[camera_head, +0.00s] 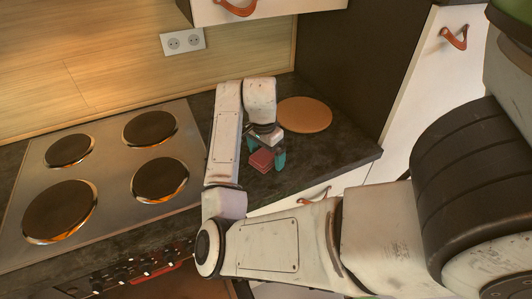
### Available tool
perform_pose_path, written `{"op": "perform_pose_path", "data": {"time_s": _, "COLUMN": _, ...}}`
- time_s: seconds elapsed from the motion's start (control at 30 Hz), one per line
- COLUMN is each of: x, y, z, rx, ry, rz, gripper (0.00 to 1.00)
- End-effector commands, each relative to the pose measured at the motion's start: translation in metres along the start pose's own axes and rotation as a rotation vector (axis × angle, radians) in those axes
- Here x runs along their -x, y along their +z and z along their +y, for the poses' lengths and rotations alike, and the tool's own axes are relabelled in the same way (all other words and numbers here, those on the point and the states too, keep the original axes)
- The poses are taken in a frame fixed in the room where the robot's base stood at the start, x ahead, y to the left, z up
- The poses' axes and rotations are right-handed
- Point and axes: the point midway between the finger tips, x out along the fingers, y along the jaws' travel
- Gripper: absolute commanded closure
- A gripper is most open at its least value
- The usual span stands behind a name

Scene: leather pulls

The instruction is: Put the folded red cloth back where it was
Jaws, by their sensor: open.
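The folded red cloth (261,161) is a small dark red block at the dark counter, right of the hob. My gripper (267,152) points down over it with its teal fingers open. One finger stands at the cloth's right side, and the other shows behind its upper left. The cloth lies between or just below the fingertips; I cannot tell whether they touch it. It appears to rest on the counter, but its underside is hidden.
A round wooden board (305,114) lies on the counter (335,150) behind and right of my gripper. The hob (105,170) with several round plates is at left. A drawer with a leather pull (315,197) is below the counter edge. Bare counter lies right of the cloth.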

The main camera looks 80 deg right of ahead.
Motion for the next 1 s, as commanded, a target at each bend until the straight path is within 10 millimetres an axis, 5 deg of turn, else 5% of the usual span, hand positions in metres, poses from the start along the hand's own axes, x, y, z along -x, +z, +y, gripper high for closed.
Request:
{"op": "perform_pose_path", "data": {"time_s": 0.27, "x": 0.020, "y": -0.001, "z": -0.001, "rx": -0.003, "ry": -0.004, "rz": 0.000, "gripper": 0.02}}
{"op": "perform_pose_path", "data": {"time_s": 0.7, "x": 0.104, "y": 0.000, "z": -0.001, "rx": -0.002, "ry": -0.004, "rz": -0.003, "gripper": 0.02}}
{"op": "perform_pose_path", "data": {"time_s": 1.0, "x": 0.124, "y": 0.000, "z": 0.000, "rx": 0.000, "ry": -0.001, "rz": 0.000, "gripper": 0.02}}
